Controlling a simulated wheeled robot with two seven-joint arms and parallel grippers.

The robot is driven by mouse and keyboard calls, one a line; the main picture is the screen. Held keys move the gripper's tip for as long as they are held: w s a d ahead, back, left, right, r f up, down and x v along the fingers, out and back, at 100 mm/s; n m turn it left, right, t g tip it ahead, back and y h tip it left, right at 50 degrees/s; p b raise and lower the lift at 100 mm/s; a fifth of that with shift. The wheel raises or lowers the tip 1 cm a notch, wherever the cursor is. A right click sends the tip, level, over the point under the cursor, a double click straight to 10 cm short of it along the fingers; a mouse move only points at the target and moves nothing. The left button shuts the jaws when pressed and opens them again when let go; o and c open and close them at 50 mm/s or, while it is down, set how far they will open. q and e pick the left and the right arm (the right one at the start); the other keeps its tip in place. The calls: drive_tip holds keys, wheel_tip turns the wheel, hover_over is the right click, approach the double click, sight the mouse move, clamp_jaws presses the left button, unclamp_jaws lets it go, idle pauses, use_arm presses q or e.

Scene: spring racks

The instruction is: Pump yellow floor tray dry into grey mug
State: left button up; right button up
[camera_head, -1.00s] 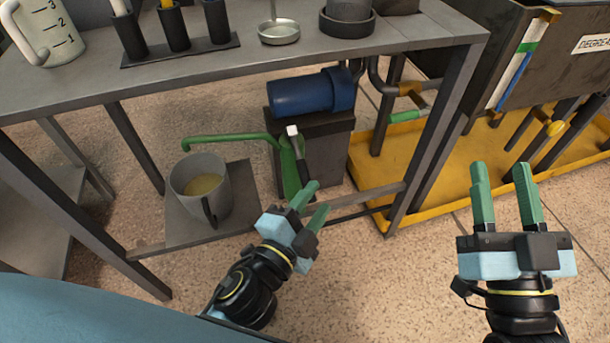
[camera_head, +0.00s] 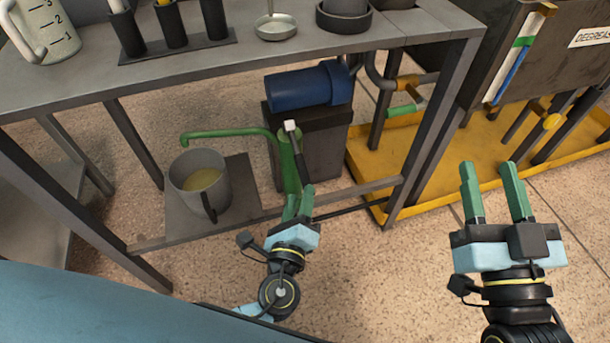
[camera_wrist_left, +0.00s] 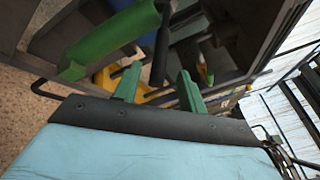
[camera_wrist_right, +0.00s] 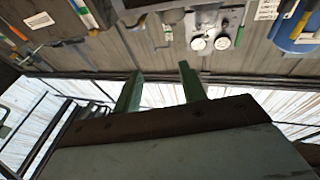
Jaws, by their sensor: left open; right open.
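The grey mug (camera_head: 183,203) stands on the low shelf and holds some yellowish liquid. A green pump (camera_head: 289,165) stands beside it, its spout (camera_head: 225,134) reaching over the mug. The pump's dark lever (camera_head: 299,150) has a pale tip. The yellow floor tray (camera_head: 440,165) lies at the right; I cannot tell how much liquid is in it. My left gripper (camera_head: 300,191) is open just in front of the pump and below the lever's tip. In the left wrist view the lever (camera_wrist_left: 161,45) shows between the fingers, apparently beyond them. My right gripper (camera_head: 488,166) is open, empty and away from the pump.
A blue motor (camera_head: 308,86) on a dark block sits behind the pump. The bench top (camera_head: 285,48) overhangs the shelf (camera_head: 245,180), with a front rail and legs around it. A dark degreaser tank (camera_head: 550,55) stands over the tray. The floor in front is clear.

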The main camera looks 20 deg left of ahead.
sight(303, 185)
use_arm(q)
drive_tip(key=w, duration=0.7)
drive_tip(key=shift+a+b, duration=0.35)
drive_tip(key=shift+a, duration=0.05)
use_arm(e)
drive_tip(key=r+t, duration=0.1)
drive_tip(key=s+r+t+y, duration=0.1)
drive_tip(key=r, duration=0.1)
drive_tip(key=shift+s+a, duration=0.1)
use_arm(q)
clamp_jaws()
